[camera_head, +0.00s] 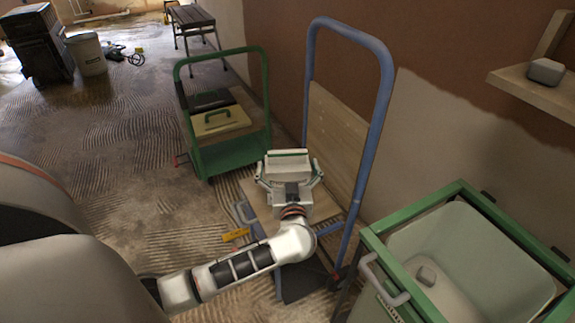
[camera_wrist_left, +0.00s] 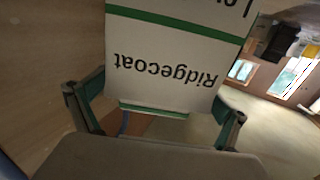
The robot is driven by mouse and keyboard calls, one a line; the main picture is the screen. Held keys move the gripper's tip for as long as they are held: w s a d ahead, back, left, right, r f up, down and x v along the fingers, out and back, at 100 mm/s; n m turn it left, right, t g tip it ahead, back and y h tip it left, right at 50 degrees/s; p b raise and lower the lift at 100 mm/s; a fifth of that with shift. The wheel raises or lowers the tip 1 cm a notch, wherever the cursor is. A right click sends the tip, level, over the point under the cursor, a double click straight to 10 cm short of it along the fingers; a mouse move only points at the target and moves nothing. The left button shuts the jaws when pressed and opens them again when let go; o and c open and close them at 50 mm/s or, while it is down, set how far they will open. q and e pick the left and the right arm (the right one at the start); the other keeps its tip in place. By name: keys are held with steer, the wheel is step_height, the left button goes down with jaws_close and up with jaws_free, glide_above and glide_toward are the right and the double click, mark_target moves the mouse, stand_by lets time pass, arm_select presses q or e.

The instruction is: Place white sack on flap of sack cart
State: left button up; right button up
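The white sack (camera_head: 287,158) has green bands and shows in my left gripper in the head view. In the left wrist view the white sack (camera_wrist_left: 165,62) fills the space between the fingers, its "Ridgecoat" lettering upside down. My left gripper (camera_head: 289,178) is shut on it, with one finger at each side (camera_wrist_left: 155,112). The sack cart (camera_head: 384,95) has a blue tube frame and a plywood back. Its pale wooden flap (camera_head: 262,204) lies low, partly hidden beneath my gripper and arm. I cannot tell whether the sack touches the flap. My right gripper is not in view.
A green trolley (camera_head: 232,156) carrying cases stands behind, left of the sack cart. A green-framed cart with a pale tub (camera_head: 470,255) stands close at the right. A wooden shelf (camera_head: 535,92) juts from the right wall. Open ribbed floor (camera_head: 110,150) lies at left.

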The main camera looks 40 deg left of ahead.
arm_select(q)
steer(key=shift+s+d+r, duration=0.1)
steer(key=shift+s+d, duration=0.1)
steer(key=shift+d, duration=0.05)
steer(key=v, duration=0.1)
steer(key=p+v, duration=0.1)
steer(key=v, duration=0.2)
steer(key=shift+s+d+r+p, duration=0.2)
steer(key=shift+d+r+p, duration=0.05)
steer(key=shift+p, duration=0.15)
steer(key=p+v, duration=0.1)
steer(key=v, duration=0.5)
steer(key=shift+s+d+f, duration=0.2)
steer(key=shift+s+f, duration=0.1)
steer(key=shift+s, duration=0.05)
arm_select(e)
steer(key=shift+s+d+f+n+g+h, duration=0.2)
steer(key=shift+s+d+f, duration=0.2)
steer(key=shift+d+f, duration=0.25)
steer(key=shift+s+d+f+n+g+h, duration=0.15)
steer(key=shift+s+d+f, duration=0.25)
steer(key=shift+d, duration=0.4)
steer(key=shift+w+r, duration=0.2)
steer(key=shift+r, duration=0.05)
